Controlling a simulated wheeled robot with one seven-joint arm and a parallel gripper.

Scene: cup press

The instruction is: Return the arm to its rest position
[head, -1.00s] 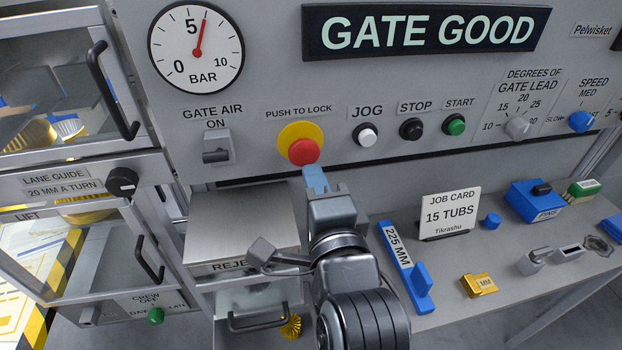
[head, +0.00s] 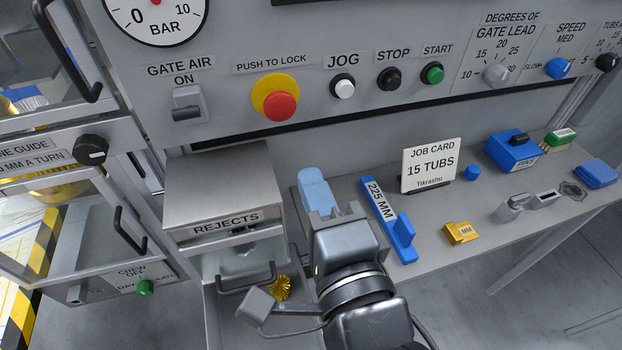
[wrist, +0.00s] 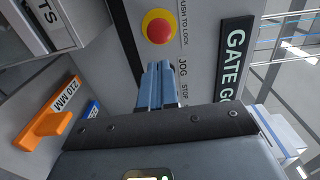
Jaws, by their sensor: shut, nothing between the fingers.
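My gripper (head: 313,178) has light blue fingers pressed together with nothing between them. In the head view it sits below and to the right of the red push button (head: 281,106) on its yellow collar, apart from it. In the wrist view the shut fingers (wrist: 160,70) point up the picture, with the red button (wrist: 159,29) beyond their tips.
The rejects box (head: 225,190) is left of my gripper. A blue 225 MM gauge (head: 388,222) lies on the shelf close on the right, with a job card (head: 430,162) behind it. A gold block (head: 460,233) lies farther right. JOG (head: 343,86), STOP and START buttons line the panel.

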